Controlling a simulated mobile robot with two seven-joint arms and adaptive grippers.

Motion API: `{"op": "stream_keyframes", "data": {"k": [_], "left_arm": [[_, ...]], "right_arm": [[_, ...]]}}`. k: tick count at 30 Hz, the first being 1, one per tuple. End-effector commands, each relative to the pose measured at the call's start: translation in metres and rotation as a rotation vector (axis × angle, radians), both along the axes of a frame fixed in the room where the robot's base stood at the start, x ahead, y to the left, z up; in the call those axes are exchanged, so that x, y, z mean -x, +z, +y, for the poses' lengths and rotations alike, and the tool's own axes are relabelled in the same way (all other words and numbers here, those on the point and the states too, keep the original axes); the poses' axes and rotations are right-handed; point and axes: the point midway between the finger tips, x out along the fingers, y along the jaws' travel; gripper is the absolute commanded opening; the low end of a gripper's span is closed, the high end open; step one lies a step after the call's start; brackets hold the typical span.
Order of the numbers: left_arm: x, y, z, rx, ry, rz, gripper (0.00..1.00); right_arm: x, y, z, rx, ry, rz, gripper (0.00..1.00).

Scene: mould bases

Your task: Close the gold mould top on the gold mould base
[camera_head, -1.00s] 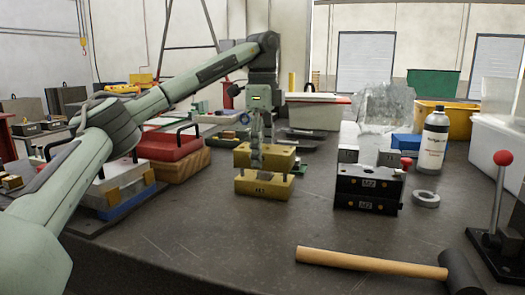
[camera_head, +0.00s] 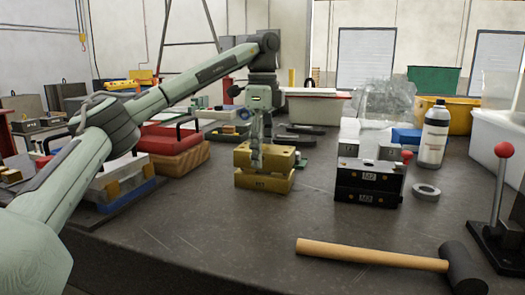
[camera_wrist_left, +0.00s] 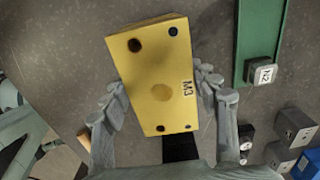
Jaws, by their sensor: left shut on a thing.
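The gold mould top (camera_head: 280,160) is a yellow block just above the gold mould base (camera_head: 263,184) in the head view. It is nearly lined up with the base, and a thin dark line shows between them. I cannot tell whether they touch. My left gripper (camera_head: 257,162) reaches down over the top and is shut on it. In the left wrist view the top (camera_wrist_left: 158,75), marked M3 with dark holes at its corners, sits between the fingers (camera_wrist_left: 162,100) and hides the base. My right gripper is not in view.
A black mould (camera_head: 368,182) stands to the right, with a grey ring (camera_head: 426,191) and a white bottle (camera_head: 433,137) beyond it. A wooden-handled mallet (camera_head: 370,257) lies in front. Red-topped blocks (camera_head: 170,142) stand left. The table just in front of the base is clear.

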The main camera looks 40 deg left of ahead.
Motion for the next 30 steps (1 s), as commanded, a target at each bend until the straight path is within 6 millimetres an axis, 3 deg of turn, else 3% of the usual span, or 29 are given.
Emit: {"op": "stream_keyframes", "data": {"k": [14,15,21,30], "left_arm": [[-0.0002,-0.0016,-0.0002,0.001,0.000,-0.003,0.00],[-0.0002,-0.0016,-0.0002,0.001,0.000,-0.003,0.61],[-0.0001,-0.0024,-0.0001,0.000,0.000,-0.002,0.84],[0.0002,-0.0041,0.0003,0.000,0.001,0.002,0.84]], "right_arm": [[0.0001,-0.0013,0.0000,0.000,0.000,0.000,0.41],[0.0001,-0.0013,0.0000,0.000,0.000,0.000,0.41],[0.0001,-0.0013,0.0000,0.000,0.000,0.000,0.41],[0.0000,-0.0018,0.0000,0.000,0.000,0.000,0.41]]}}
